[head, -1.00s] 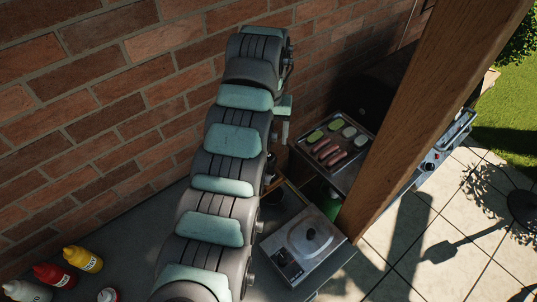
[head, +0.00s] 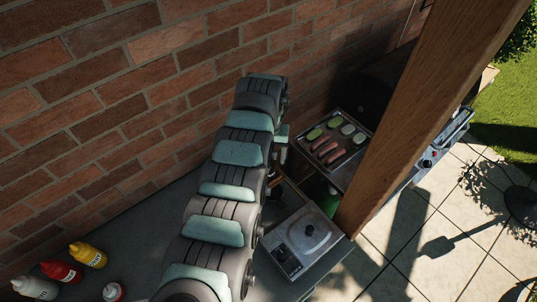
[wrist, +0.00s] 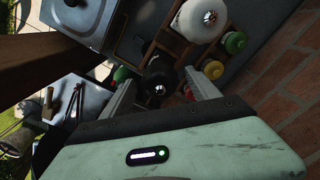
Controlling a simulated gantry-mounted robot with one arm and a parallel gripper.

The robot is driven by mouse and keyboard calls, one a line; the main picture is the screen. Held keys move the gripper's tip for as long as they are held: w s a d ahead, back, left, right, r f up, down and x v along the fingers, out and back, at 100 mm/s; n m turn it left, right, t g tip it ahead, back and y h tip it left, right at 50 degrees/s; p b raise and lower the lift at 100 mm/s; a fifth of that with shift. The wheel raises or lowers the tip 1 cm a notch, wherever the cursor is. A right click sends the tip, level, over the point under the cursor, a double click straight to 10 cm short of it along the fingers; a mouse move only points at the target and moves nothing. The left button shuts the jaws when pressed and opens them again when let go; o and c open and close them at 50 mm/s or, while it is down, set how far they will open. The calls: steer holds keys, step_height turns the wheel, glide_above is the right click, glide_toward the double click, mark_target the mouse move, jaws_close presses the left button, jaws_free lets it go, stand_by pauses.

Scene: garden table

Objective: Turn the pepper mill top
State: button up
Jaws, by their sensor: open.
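The pepper mill (wrist: 160,80) shows in the wrist view from above as a dark round top with a shiny metal knob. It stands in a wooden caddy (wrist: 143,45). My gripper (wrist: 158,84) is open, with one finger on each side of the mill top in the picture; I cannot tell whether either finger touches it. The mill's body is hidden below its top.
A metal burner (head: 303,240) sits beside the caddy. Sauce bottles (head: 62,272) are at the left. A brick wall (head: 120,100) and wooden post (head: 430,110) flank the space.

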steer(key=c, duration=1.4)
steer(key=shift+o, duration=0.2)
steer(key=shift+f, duration=0.1)
steer(key=m+b, duration=0.2)
steer(key=m, duration=0.1)
steer(key=shift+f, duration=0.1)
steer(key=m+b, duration=0.3)
steer(key=m, duration=0.1)
steer(key=shift+m, duration=0.3)
steer(key=m+b, duration=0.2)
steer(key=m, duration=0.1)
steer(key=shift+m+b, duration=0.3)
steer(key=shift+b, duration=0.1)
steer(key=shift+m+b, duration=1.05)
steer(key=shift+m, duration=0.85)
steer(key=o, duration=1.4)
steer(key=shift+c, duration=0.2)
